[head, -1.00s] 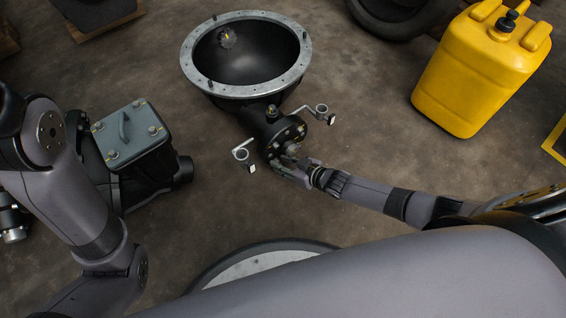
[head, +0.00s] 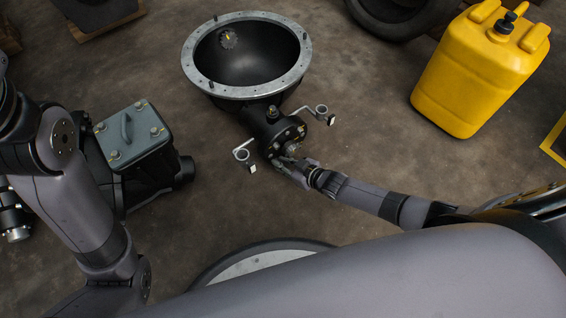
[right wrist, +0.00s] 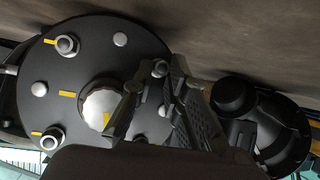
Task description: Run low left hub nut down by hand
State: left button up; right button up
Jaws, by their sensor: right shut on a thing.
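The black round hub flange (head: 285,135) is at the near end of the axle housing, with nuts and studs around its rim. In the right wrist view the flange (right wrist: 85,65) shows yellow marks, a silver centre (right wrist: 100,102), an upper left nut (right wrist: 67,45) and a lower left nut (right wrist: 52,138). My right gripper (head: 284,163) is at the low edge of the flange. In the right wrist view its fingers (right wrist: 150,100) are shut over the right part of the flange, on a nut mostly hidden between them.
The bowl-shaped housing (head: 203,82) with a pale rim stands behind the flange, with silver ring brackets (head: 322,110) at its sides. A grey-lidded black box (head: 135,135) is at left, a yellow canister (head: 475,75) at right. Open floor lies between.

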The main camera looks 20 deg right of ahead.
jog(key=shift+d+f+y+b, duration=0.15)
jog(key=shift+y+b, duration=0.15)
jog(key=shift+b, duration=0.2)
grip_shut()
jog(key=o, duration=0.8)
grip_release()
jog(key=shift+o, duration=0.2)
jog(key=shift+r, duration=0.2)
